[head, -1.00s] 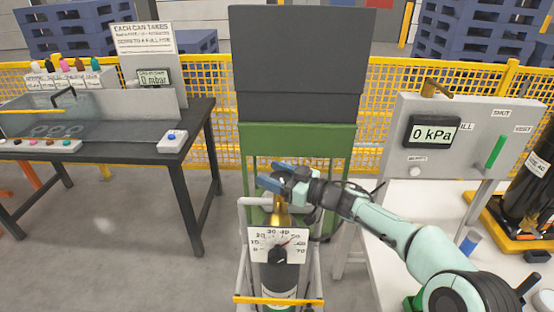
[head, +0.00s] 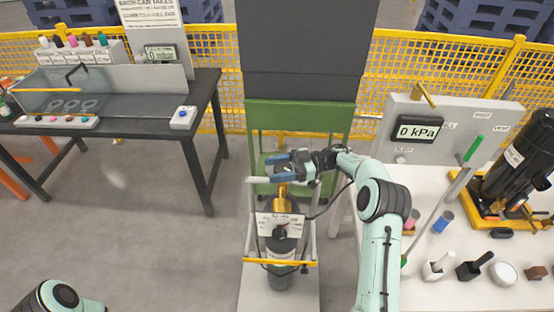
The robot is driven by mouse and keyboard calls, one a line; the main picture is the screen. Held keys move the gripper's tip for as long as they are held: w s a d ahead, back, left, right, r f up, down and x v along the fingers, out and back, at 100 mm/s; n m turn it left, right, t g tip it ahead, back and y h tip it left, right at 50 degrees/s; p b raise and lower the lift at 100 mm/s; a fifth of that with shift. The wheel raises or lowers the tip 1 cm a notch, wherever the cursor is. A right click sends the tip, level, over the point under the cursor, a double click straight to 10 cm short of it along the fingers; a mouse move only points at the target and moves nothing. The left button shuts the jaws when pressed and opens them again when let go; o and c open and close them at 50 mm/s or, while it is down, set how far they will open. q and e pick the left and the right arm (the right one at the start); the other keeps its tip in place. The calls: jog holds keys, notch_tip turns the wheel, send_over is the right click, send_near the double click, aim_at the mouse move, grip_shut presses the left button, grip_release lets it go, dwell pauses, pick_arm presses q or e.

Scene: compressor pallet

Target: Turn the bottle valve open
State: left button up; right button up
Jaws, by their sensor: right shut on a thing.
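The bottle (head: 283,275) is dark and stands upright in a grey frame, with a brass fitting (head: 283,190) on top. A white scale plate (head: 281,224) with numbers and a dark pointer knob is mounted in front of it. My right gripper (head: 280,163) has blue fingers and is at the top of the brass fitting, shut on the bottle valve. The fingers and wrist mostly hide the valve itself. Only a link of my left arm shows at the bottom left; its gripper is out of view.
A green stand (head: 262,125) with a dark grey box is behind the bottle. A black bench (head: 205,95) is at the left. At the right, a white table (head: 375,205) holds a panel (head: 455,115) reading 0 kPa, a black cylinder (head: 515,155) and small items.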

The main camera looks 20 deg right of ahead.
jog(key=shift+s+n+g, duration=0.15)
jog(key=shift+n+g, duration=1.15)
jog(key=shift+g, duration=0.6)
jog(key=shift+r+g, duration=0.1)
jog(key=shift+g, duration=0.4)
jog(key=o, duration=1)
jog(key=shift+c, duration=0.2)
